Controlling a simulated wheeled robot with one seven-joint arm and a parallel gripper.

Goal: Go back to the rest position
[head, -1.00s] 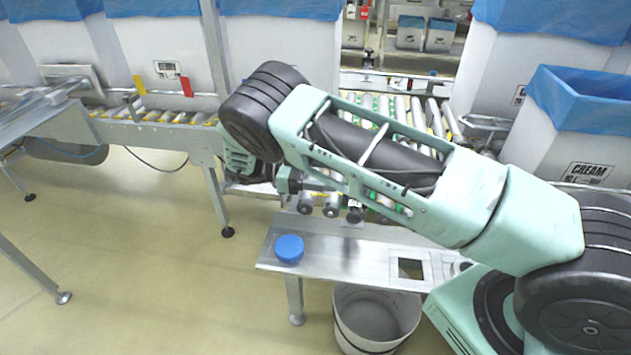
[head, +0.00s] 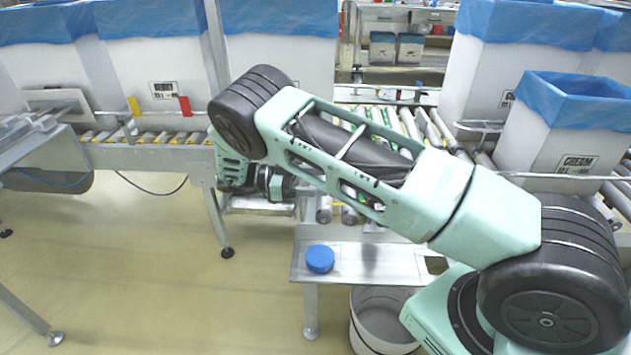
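My arm, pale green with black joints, reaches from the lower right across the middle of the head view to the upper left. It bends down at a black elbow. My wrist section hangs below that elbow, beside the conveyor's near edge, and points to the right. My gripper's fingers do not show; the forearm and conveyor parts lie where the wrist leads. I cannot see whether it holds anything.
A metal bench (head: 345,268) with a blue round lid (head: 320,259) stands in front of the roller conveyor (head: 160,137). A bucket (head: 383,325) is beneath it. White boxes with blue liners (head: 580,100) stand behind. Floor (head: 150,270) is clear at left.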

